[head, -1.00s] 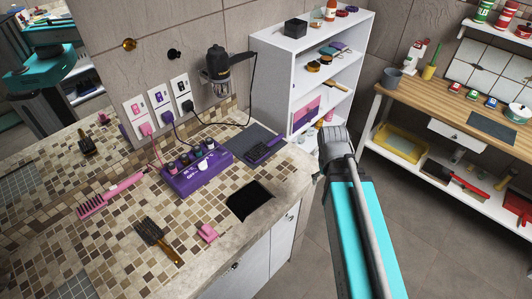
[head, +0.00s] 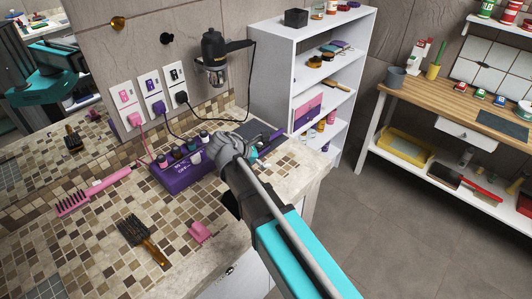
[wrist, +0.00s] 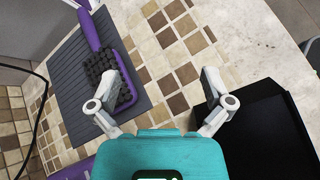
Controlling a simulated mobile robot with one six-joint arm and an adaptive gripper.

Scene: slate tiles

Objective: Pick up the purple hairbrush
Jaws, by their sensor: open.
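The purple hairbrush (wrist: 90,31) lies bristles up on a dark ribbed mat (wrist: 68,75) in the wrist view. Its handle points to the top and its black bristle head is beside my left finger. My gripper (wrist: 158,88) is open and empty, with tiled counter between its fingers; the brush is left of the gap. I cannot tell whether the left finger touches it. In the head view my arm reaches over the counter, and the brush's purple handle (head: 277,134) shows just past it. The rest of the brush is hidden there by my arm.
A purple organiser box (head: 180,177) with bottles stands left of my arm. A pink comb brush (head: 92,192), a brown brush (head: 143,240) and a pink clip (head: 201,232) lie on the counter. A black opening (wrist: 265,135) is right of my gripper in the wrist view.

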